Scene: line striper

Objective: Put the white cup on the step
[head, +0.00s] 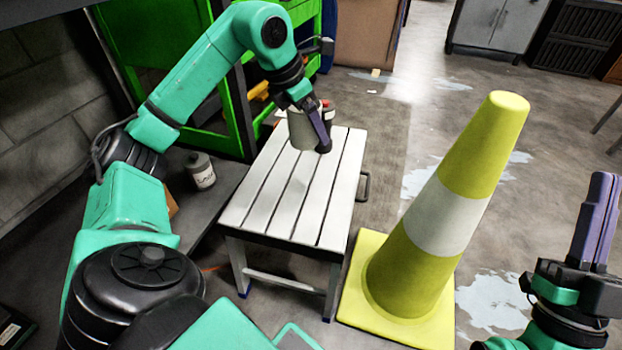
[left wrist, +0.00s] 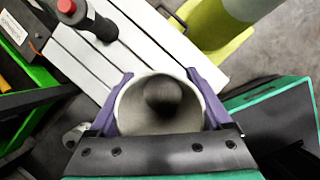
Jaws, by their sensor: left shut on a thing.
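The white cup (head: 302,130) is between the fingers of my left gripper (head: 322,138), over the back part of the step. In the left wrist view the cup (left wrist: 126,112) shows its round open mouth, with a finger on each side, and my left gripper (left wrist: 158,95) is shut on it. The step (head: 288,195) has a white slatted top and metal legs. Whether the cup's base touches the slats cannot be told. My right gripper (head: 597,215) is at the right edge of the head view, away from the step; its fingers look close together.
A dark bottle with a red top (left wrist: 82,15) stands on the step's back part, near the cup. A yellow cone with a white band (head: 445,225) stands right of the step. A grey can (head: 200,170) is on a dark surface at left. A green cabinet (head: 243,100) is behind.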

